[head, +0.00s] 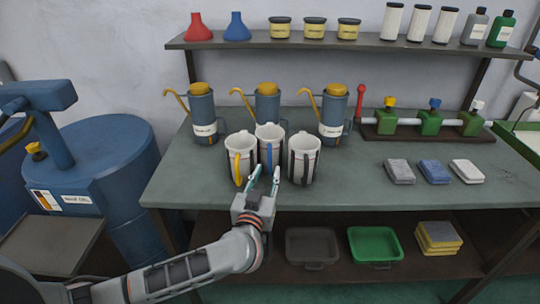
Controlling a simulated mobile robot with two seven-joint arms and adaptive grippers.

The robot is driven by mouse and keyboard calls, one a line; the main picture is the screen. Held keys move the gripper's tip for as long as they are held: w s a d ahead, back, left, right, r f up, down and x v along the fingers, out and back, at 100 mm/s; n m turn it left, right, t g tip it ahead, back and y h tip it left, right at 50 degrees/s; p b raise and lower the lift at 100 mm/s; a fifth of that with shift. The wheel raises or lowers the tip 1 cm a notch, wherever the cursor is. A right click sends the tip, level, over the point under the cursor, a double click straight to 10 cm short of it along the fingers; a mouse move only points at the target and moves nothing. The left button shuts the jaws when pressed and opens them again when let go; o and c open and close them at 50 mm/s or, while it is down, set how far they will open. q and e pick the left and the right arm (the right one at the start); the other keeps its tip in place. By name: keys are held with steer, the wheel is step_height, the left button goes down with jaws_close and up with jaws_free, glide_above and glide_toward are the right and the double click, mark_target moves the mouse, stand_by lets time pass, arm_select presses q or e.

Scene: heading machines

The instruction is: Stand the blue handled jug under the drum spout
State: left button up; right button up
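The blue handled jug (270,133) is white and stands upright on the workbench, between and slightly behind two similar jugs. Its blue handle faces me. My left gripper (266,170) is in front of it, fingers apart and pointing at the handle. The fingertips appear on either side of the handle's lower part; I cannot tell whether they touch it. The blue drum (115,165) stands at the left, with a yellow-topped spout (36,151) on its near left side. A grey platform (50,245) sits below the spout. My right gripper is not in view.
A yellow handled jug (241,158) and a black handled jug (304,158) flank the gripper closely. Several blue-grey oil cans (203,115) stand behind. The workbench (365,180) is clear to the right up to the folded cloths (399,171). The grey platform looks empty.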

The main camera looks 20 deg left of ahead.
mark_target(269, 168)
arm_select(q)
steer(key=w, duration=0.3)
steer(key=shift+w+a, duration=0.1)
steer(key=shift+w, duration=0.15)
jaws_close()
steer(key=shift+r, duration=0.1)
